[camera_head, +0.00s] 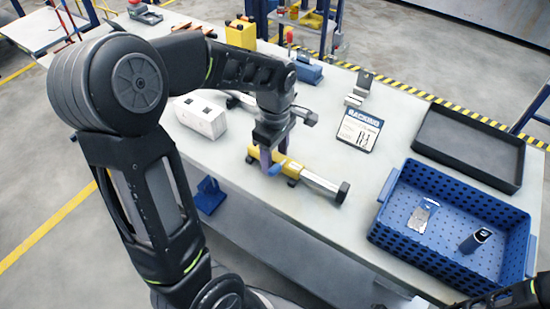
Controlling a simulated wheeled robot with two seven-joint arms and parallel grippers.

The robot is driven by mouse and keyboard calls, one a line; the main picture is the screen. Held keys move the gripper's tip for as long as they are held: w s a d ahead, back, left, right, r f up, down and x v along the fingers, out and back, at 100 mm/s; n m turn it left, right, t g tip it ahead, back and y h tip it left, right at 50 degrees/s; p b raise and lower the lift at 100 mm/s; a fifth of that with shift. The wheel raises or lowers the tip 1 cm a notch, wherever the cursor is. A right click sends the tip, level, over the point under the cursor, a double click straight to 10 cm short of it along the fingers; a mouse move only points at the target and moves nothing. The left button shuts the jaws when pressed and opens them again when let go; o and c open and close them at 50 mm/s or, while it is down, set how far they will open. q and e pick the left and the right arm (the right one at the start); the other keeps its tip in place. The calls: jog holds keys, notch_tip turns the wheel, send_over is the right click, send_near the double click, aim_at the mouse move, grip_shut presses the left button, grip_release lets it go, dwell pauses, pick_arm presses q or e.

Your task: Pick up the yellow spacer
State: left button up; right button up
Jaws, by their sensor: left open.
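A yellow cylindrical part (299,170) with a silver rod and dark end pieces lies on the white table, right under my left gripper (272,160). It is the yellow piece closest to the gripper, but I cannot tell for sure that it is the spacer. A yellow block (241,36) also stands at the back of the table. My left gripper points down, open, with its fingers at the left end of the yellow cylinder. The arm partly hides that end, and I cannot tell whether the fingers touch it. My right gripper is out of view; only part of that arm shows at the bottom right.
A blue perforated crate (379,218) holding two small items and a black tray (428,146) are on the right. A "RACKING" sign (359,130) stands behind the cylinder. A white box (201,117) is to the left. Bare table lies in front of the sign.

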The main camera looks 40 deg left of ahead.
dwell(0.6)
pick_arm(q)
grip_shut()
dwell(0.4)
